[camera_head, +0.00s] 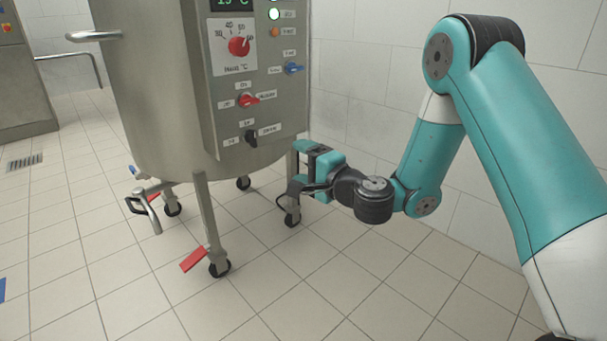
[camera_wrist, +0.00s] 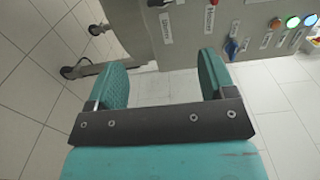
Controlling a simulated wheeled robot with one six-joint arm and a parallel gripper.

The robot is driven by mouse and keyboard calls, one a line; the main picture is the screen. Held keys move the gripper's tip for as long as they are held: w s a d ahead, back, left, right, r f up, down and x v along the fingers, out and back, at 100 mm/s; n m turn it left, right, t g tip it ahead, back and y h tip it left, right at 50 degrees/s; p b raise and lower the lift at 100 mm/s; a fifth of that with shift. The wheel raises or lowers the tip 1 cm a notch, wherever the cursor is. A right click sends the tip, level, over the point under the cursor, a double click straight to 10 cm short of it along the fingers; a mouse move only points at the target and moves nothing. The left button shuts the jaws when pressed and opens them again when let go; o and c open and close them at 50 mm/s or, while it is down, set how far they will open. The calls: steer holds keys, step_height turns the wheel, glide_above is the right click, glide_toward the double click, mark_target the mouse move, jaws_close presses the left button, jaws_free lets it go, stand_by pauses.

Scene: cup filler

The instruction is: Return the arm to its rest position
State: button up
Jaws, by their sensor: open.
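My gripper (camera_wrist: 160,82) is open in the wrist view, its two teal pads apart with nothing between them. In the head view my gripper (camera_head: 300,172) is in front of the lower right of the steel tank (camera_head: 150,100), below the control panel (camera_head: 255,80). Its fingertips are hard to make out there. My teal arm reaches in from the right side, bent at the elbow. In the wrist view the panel's underside edge and its knobs show beyond and above the pads, tilted.
The tank stands on legs with casters (camera_head: 219,268) and red brake pedals (camera_head: 193,259). An outlet pipe with a handle (camera_head: 148,205) sticks out low at left. A white tiled wall (camera_head: 370,100) is behind. The tiled floor (camera_head: 330,290) in front is clear.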

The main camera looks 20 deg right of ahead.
steer(key=shift+r, duration=0.1)
steer(key=s+a+r+n+g+y+p, duration=0.5)
steer(key=s+a+r+n+g+p, duration=0.2)
steer(key=s+a+r+n+g, duration=0.65)
steer(key=s+d+r+n+g+h+p, duration=0.1)
steer(key=s+d+r+n+h+p, duration=0.2)
steer(key=s, duration=0.4)
steer(key=s+d+r+n+g+h+p, duration=0.1)
steer(key=s+d+n+h+p, duration=0.1)
steer(key=s+d+h, duration=0.3)
steer(key=s+d+r+n+g+p, duration=0.1)
steer(key=s+d+r+n+p, duration=0.15)
steer(key=s, duration=0.55)
step_height(320, 180, up, 35)
steer(key=p, duration=3.6)
steer(key=shift+w+m, duration=0.15)
steer(key=shift+m, duration=0.25)
steer(key=shift+r, duration=0.1)
steer(key=shift+c, duration=0.4)
